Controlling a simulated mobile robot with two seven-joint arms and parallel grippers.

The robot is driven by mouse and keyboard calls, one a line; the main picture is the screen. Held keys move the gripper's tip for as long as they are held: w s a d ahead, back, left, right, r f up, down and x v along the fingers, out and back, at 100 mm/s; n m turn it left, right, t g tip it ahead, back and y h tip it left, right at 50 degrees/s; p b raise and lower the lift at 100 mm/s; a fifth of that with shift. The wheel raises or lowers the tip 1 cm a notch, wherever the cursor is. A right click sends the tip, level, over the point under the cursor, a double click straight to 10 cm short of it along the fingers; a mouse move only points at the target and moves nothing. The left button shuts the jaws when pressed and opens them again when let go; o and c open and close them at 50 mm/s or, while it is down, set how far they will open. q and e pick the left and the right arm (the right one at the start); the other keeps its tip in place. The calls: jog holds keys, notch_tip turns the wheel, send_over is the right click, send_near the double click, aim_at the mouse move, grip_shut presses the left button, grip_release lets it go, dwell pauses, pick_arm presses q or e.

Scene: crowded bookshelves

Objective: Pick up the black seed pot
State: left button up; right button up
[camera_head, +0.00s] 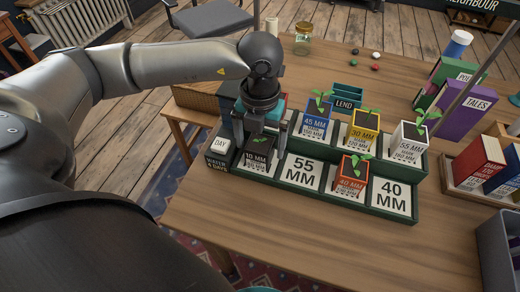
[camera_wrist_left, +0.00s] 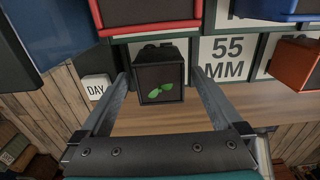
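The black seed pot (camera_head: 258,154), labelled "10 MM", stands in the left end of the dark green tray (camera_head: 416,215) on the table. Its top is partly hidden by my gripper in the head view. In the left wrist view the black pot (camera_wrist_left: 160,92), with a green sprout inside, sits between the fingers. My left gripper (camera_head: 265,128) is above the pot, pointing down. It is open, and the wrist view shows its fingers (camera_wrist_left: 161,76) on either side of the pot with gaps. My right gripper is not in view.
Close by in the tray are a blue pot (camera_head: 316,124), a yellow pot (camera_head: 362,128), a white pot (camera_head: 408,143) and an orange pot (camera_head: 351,180). A "DAY" block (camera_head: 219,145) stands at left. Books (camera_head: 468,108) crowd the right; the front table is clear.

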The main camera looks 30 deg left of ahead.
pick_arm(q)
jog(key=c, duration=1.6)
jog(key=shift+o, duration=0.2)
jog(key=shift+r, duration=0.1)
